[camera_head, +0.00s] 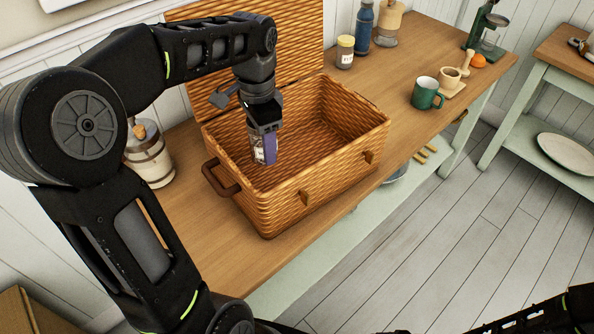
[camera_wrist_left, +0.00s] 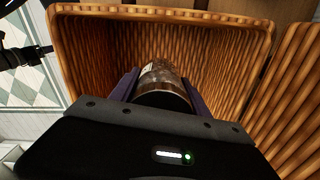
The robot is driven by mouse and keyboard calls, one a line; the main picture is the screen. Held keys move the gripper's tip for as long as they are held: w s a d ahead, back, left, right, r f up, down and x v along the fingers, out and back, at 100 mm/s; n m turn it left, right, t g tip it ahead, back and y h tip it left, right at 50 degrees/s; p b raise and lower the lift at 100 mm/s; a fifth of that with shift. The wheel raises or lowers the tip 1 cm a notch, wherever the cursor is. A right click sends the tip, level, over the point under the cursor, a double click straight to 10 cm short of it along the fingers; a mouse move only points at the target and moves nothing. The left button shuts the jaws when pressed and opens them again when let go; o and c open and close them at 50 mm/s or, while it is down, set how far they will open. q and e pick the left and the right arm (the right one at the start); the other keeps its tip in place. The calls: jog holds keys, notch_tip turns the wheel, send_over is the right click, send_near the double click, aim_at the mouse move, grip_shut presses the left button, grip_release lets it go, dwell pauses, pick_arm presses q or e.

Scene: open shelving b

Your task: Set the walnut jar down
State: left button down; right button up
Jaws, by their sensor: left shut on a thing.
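The walnut jar (camera_wrist_left: 163,86) is a brown jar with a pale label, held between the two purple-grey fingers of my left gripper (camera_wrist_left: 164,92). In the head view, my left gripper (camera_head: 264,150) points down inside the open wicker basket (camera_head: 285,198), and part of the jar (camera_head: 257,154) shows between its fingers. The jar is over the basket's left part. The basket also fills the left wrist view (camera_wrist_left: 230,60). I cannot tell whether the jar touches the basket floor. The jar's lower end is hidden.
The basket stands on a wooden counter (camera_head: 425,65) with its lid raised behind. A small barrel-like jar (camera_head: 148,160) stands to its left. The basket's right half looks empty.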

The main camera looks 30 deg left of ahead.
pick_arm(q)
jog(key=shift+f, duration=3.1)
jog(key=shift+f, duration=0.15)
jog(key=shift+f, duration=1.75)
jog(key=shift+f, duration=0.15)
jog(key=c, duration=0.5)
grip_release()
